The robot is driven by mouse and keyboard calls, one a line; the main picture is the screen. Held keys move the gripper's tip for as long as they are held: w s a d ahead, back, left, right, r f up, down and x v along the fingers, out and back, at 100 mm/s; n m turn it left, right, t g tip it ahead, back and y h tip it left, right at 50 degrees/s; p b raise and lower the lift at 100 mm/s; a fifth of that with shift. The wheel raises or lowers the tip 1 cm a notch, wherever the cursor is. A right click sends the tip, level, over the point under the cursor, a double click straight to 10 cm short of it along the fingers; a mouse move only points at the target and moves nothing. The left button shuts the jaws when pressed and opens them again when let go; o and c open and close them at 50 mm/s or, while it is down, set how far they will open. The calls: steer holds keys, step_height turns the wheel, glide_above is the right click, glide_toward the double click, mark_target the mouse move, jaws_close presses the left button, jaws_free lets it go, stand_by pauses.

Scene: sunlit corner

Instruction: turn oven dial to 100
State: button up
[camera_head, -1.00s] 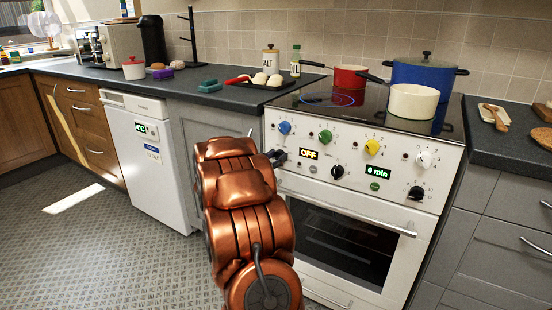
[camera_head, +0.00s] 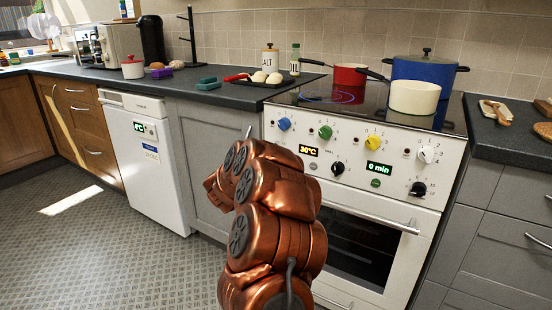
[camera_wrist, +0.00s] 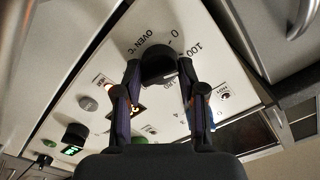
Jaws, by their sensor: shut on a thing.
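The oven (camera_head: 370,235) stands at the right of the head view with a white front panel. In the wrist view the black oven dial (camera_wrist: 157,62) sits beside the label "OVEN °C", with 0 and 100 printed near it. My gripper (camera_wrist: 160,72) has a finger on each side of the dial and is shut on it. In the head view my copper arm hides the gripper and the dial. The oven display (camera_head: 308,151) reads 30°C and also shows, tilted, in the wrist view.
Other dials are on the panel: blue (camera_head: 284,124), green (camera_head: 325,132), yellow (camera_head: 373,142), white (camera_head: 426,154) and black ones. A cream pot (camera_head: 413,97), a red pot (camera_head: 350,76) and a blue pot (camera_head: 425,72) stand on the hob. Floor is clear at left.

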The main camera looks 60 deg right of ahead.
steer(key=shift+m, duration=0.4)
steer(key=o, duration=1.1)
steer(key=shift+a, duration=0.1)
steer(key=a, duration=1.1)
steer(key=shift+s+a, duration=0.3)
steer(key=shift+a, duration=0.1)
